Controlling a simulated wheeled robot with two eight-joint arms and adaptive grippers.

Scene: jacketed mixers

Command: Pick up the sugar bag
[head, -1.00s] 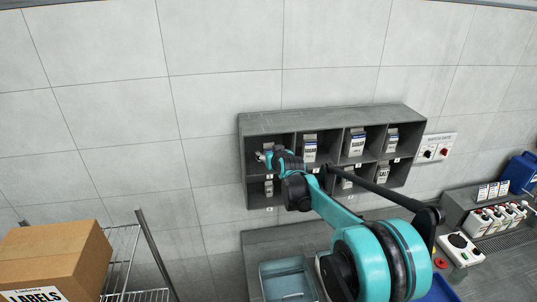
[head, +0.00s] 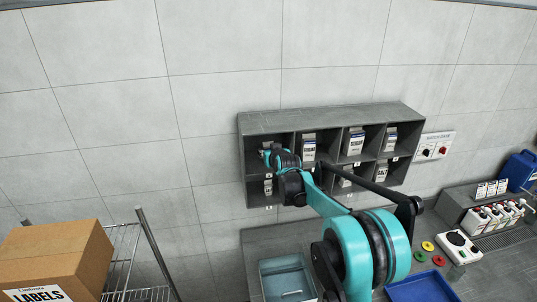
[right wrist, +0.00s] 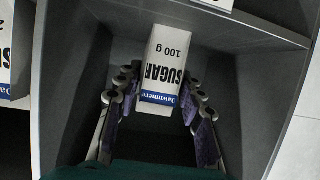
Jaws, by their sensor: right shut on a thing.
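The sugar bag (right wrist: 163,65) is a white packet with a blue band, marked SUGAR and 100 g, its print upside down in the right wrist view. It is inside a grey compartment of the wall shelf (head: 330,117), the upper left one in the head view. My right gripper (right wrist: 159,103) is shut on the bag, one finger on each side. In the head view, my right gripper (head: 268,153) reaches into that compartment, and the bag is mostly hidden there. My left gripper is not in view.
Similar packets (head: 354,142) fill neighbouring compartments, with dividers close on both sides. Below are a counter with a pale blue bin (head: 287,281), a blue tray (head: 422,288) and coloured discs (head: 428,246). A labels box (head: 60,255) stands on a wire rack at lower left.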

